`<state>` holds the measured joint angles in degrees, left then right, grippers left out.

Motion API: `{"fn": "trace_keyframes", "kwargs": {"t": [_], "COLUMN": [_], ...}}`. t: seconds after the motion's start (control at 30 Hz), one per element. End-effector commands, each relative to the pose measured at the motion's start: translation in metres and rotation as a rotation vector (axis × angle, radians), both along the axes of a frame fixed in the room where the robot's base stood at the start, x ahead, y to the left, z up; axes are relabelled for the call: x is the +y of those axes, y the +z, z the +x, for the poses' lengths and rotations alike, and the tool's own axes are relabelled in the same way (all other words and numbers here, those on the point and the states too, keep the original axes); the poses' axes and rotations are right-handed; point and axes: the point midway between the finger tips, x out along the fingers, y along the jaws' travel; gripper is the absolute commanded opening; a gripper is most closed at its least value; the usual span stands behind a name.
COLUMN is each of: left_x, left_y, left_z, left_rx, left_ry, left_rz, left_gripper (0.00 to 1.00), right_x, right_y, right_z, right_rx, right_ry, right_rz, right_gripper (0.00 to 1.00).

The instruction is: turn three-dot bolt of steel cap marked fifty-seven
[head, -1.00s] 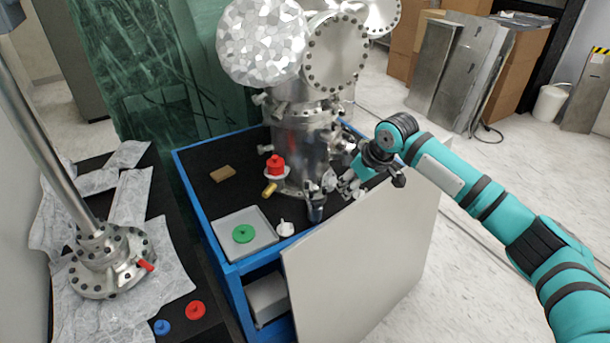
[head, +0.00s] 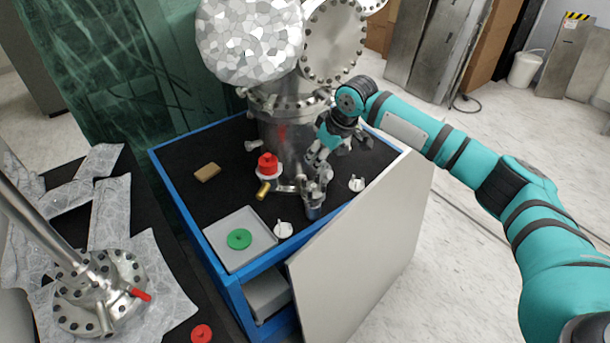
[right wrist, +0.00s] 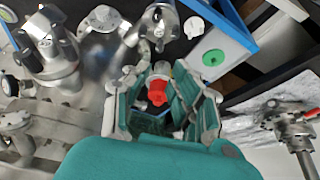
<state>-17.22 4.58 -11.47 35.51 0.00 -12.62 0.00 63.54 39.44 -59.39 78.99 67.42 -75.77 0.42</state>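No steel cap marked fifty-seven and no three-dot bolt can be made out; any markings are too small to read. Steel flanged parts belong to a vacuum chamber (head: 285,140) on a blue cart, including a bolted round flange (head: 333,42). My right gripper (head: 320,158) hangs close beside the chamber's right side, above steel fittings (head: 312,190). In the right wrist view the gripper (right wrist: 160,98) has its fingers spread with nothing held. A red cap (right wrist: 157,92) shows beyond the gap between them. A steel flange (right wrist: 105,20) lies further up there. My left gripper is not in view.
The blue cart (head: 190,210) has a dark top with a red cap (head: 268,163), a brown block (head: 207,172), white knobs (head: 283,229) and a tray (head: 222,252) with a green disc (head: 239,239). A grey panel (head: 365,235) leans at its front right.

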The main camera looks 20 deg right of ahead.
Motion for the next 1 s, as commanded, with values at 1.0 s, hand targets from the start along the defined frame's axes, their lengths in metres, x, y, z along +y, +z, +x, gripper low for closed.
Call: {"fn": "trace_keyframes", "kwargs": {"t": [1.0], "left_x": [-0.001], "left_y": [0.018], "left_z": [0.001], "left_rx": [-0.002], "left_ry": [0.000], "left_rz": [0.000], "left_gripper": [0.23], "right_x": [0.024], "right_y": [-0.108], "right_z": [0.038], "right_rx": [-0.001], "right_ry": [0.000], "right_rz": [0.000], "right_gripper": [0.23]}}
